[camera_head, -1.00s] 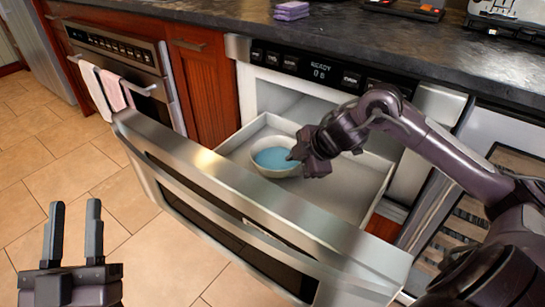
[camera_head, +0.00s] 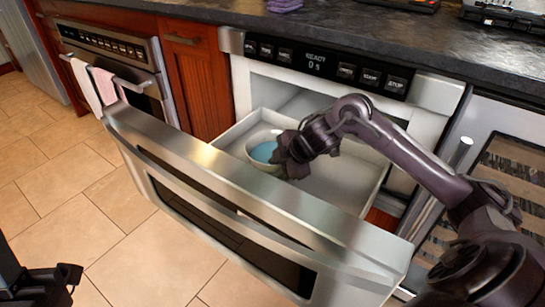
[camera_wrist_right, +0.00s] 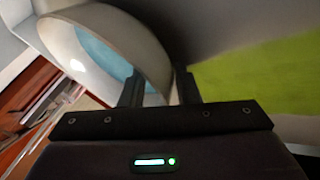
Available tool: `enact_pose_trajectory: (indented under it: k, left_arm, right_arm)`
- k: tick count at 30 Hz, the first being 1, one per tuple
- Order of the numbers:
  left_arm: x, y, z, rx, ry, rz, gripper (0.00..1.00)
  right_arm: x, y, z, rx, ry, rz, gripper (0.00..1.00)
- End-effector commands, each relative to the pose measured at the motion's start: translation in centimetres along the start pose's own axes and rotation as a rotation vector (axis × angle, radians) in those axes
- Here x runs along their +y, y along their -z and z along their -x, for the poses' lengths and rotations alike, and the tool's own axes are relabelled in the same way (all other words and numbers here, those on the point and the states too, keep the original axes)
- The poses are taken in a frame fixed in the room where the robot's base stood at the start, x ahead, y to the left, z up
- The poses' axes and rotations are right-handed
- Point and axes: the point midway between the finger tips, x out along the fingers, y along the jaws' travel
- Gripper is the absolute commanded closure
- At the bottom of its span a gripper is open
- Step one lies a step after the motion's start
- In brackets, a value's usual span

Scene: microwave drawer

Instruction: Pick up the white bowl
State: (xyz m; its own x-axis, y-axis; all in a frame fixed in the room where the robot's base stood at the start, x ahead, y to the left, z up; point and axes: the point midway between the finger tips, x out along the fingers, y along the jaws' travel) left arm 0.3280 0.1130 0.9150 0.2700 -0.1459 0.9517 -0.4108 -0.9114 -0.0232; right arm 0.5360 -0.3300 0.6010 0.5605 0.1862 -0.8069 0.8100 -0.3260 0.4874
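The white bowl (camera_head: 259,164), with a light blue inside, is in the open microwave drawer (camera_head: 352,192). It looks tilted, and my right gripper (camera_head: 291,163) is at its right rim. In the right wrist view the bowl (camera_wrist_right: 140,50) fills the upper left, its wall running between the two fingers of my right gripper (camera_wrist_right: 160,88), one finger on the inner side and one on the outer. The fingers look closed on the wall. Whether the bowl is clear of the drawer floor is hard to tell. My left gripper (camera_head: 65,278) shows only partly at the lower left corner, fingers unclear.
The drawer's steel front panel (camera_head: 240,190) stands between me and the bowl. The microwave's control panel (camera_head: 320,64) and the dark counter (camera_head: 400,40) are above and behind. The tiled floor (camera_head: 90,190) at left is clear.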

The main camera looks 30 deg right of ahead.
Motion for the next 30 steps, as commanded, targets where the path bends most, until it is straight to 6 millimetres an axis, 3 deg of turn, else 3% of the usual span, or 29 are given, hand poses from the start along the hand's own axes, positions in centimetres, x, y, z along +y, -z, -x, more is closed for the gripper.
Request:
enact_pose_trajectory:
  k: [5, 12, 30]
  left_arm:
    - [-0.01, 0.03, -0.03, 0.001, 0.000, 0.000, 0.64]
    - [-0.01, -0.01, -0.02, -0.001, 0.000, 0.000, 0.64]
    - [-0.01, -0.05, 0.01, -0.003, 0.001, 0.000, 0.64]
  right_arm:
    - [0.03, 0.00, 0.02, 0.000, 0.000, 0.000, 0.71]
    - [0.03, 0.00, 0.03, 0.000, 0.000, 0.000, 1.00]
    - [-0.03, -0.01, 0.01, 0.000, 0.001, 0.001, 1.00]
